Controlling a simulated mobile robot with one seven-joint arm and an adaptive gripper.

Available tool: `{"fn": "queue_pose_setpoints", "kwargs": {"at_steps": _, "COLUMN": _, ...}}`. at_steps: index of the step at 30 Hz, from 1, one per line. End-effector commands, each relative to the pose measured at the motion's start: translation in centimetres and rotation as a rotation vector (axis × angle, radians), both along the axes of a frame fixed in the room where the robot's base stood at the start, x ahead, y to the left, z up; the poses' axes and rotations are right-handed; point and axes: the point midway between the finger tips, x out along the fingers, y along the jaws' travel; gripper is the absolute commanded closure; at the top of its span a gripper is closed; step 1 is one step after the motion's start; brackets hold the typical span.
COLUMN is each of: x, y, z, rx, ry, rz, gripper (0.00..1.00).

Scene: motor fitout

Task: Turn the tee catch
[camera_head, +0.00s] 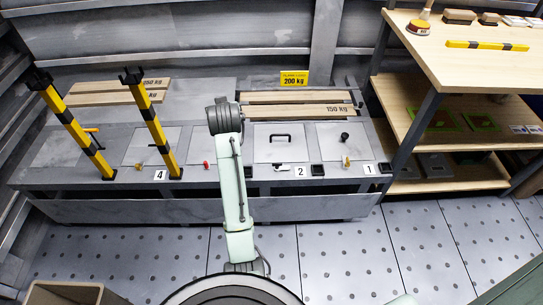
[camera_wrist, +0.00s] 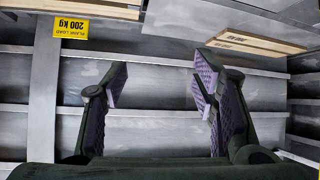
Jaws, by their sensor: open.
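My gripper (camera_wrist: 158,82) is open and empty in the wrist view, its purple-padded fingers spread in front of the grey ribbed wall. In the head view my arm rises over the middle of the bench and hides the gripper and part of the bench. The grey bench (camera_head: 190,208) has several square lids with small catches along the front: a red one (camera_head: 206,165), a white-and-black one (camera_head: 283,167), a yellow one (camera_head: 346,161) and another yellow one (camera_head: 138,167). Which is the tee catch I cannot tell at this size. No catch shows in the wrist view.
Two yellow-and-black posts (camera_head: 152,123) (camera_head: 77,130) stand up from the bench's left half. Planks (camera_head: 300,110) lie along its back, below a yellow load sign (camera_head: 294,78). A wooden shelf unit (camera_head: 440,71) stands at right. The dotted floor (camera_head: 345,250) in front is mostly clear.

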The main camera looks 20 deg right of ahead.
Motion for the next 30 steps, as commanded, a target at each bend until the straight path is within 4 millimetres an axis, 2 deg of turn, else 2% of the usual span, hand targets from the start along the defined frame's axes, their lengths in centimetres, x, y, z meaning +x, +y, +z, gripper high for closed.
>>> {"fn": "queue_pose_setpoints", "kwargs": {"at_steps": 1, "x": -1.4, "y": -3.9, "z": -3.4, "rx": 0.023, "ry": 0.111, "rz": -0.059, "gripper": 0.47}}
{"fn": "queue_pose_setpoints", "kwargs": {"at_steps": 3, "x": -3.9, "y": -7.8, "z": -7.5, "rx": 0.063, "ry": 0.25, "rz": -0.12, "gripper": 0.47}}
{"fn": "queue_pose_setpoints", "kwargs": {"at_steps": 6, "x": -7.3, "y": -11.4, "z": -11.8, "rx": 0.119, "ry": 0.401, "rz": -0.18, "gripper": 0.47}}
{"fn": "queue_pose_setpoints", "kwargs": {"at_steps": 9, "x": -9.7, "y": -13.2, "z": -14.3, "rx": 0.16, "ry": 0.491, "rz": -0.214, "gripper": 0.47}}
{"fn": "queue_pose_setpoints", "kwargs": {"at_steps": 14, "x": -10.6, "y": -14.0, "z": -15.9, "rx": 0.181, "ry": 0.533, "rz": -0.227, "gripper": 0.47}}
{"fn": "queue_pose_setpoints", "kwargs": {"at_steps": 30, "x": -7.2, "y": -15.1, "z": -24.0, "rx": 0.178, "ry": 0.528, "rz": -0.225, "gripper": 0.47}}
